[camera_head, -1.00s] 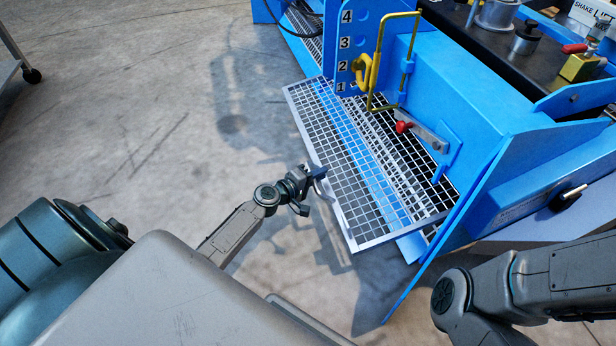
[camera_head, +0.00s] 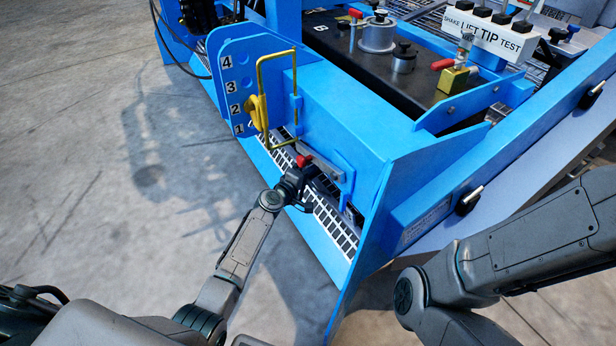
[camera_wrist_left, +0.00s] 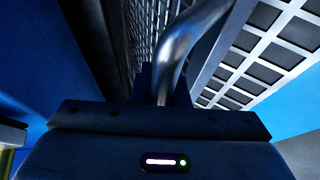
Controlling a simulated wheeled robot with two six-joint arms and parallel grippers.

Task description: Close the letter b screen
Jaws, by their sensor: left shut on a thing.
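A white metal mesh screen (camera_head: 333,229) shows as a narrow strip at the foot of the blue machine; most of it is hidden under the machine's body. My left gripper (camera_head: 300,181) is at its outer edge, close to the blue front. In the left wrist view a bent metal handle (camera_wrist_left: 180,48) runs into my jaws, which are shut on it. Mesh also shows there to the right (camera_wrist_left: 262,62). I cannot read a letter on the screen. My right arm shows at the right, but its gripper is out of view.
A blue plate numbered 1 to 4 (camera_head: 229,68) carries a yellow wire latch (camera_head: 262,100). A red-knobbed lever (camera_head: 305,160) sits just above my left gripper. A blue side panel (camera_head: 375,225) stands to the right. Open concrete floor (camera_head: 90,150) lies left.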

